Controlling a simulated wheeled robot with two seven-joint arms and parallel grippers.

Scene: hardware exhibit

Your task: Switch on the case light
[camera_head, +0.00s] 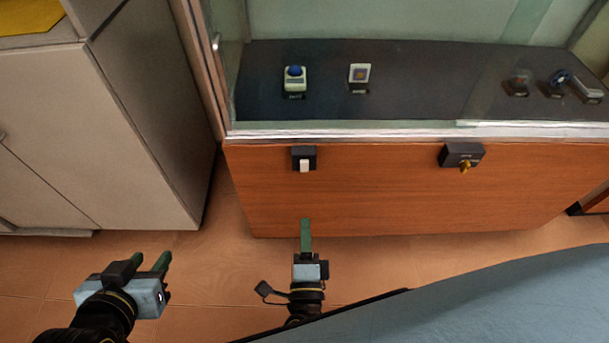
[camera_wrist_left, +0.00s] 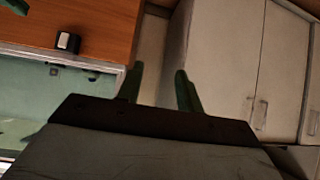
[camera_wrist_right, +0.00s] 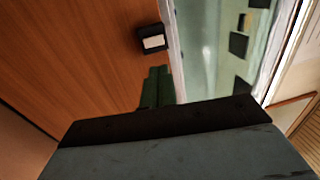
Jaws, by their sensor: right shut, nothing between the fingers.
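A black switch box with a white rocker (camera_head: 304,164) is on the wooden front of the display case (camera_head: 375,200), below the glass. It also shows in the left wrist view (camera_wrist_left: 67,42) and in the right wrist view (camera_wrist_right: 153,40). My right gripper (camera_head: 306,222) is shut and empty, below the switch in the head view and apart from it. Its closed fingers show in the right wrist view (camera_wrist_right: 158,72), pointing toward the wooden panel near the switch. My left gripper (camera_head: 151,257) is open and empty, low at the left, away from the case.
A second black box with a brass key-like knob (camera_head: 463,160) is on the panel further right. Small exhibits, such as one with a blue knob (camera_head: 293,78), stand behind the glass. A grey cabinet (camera_head: 110,130) stands left. A blue surface (camera_head: 480,300) fills the lower right.

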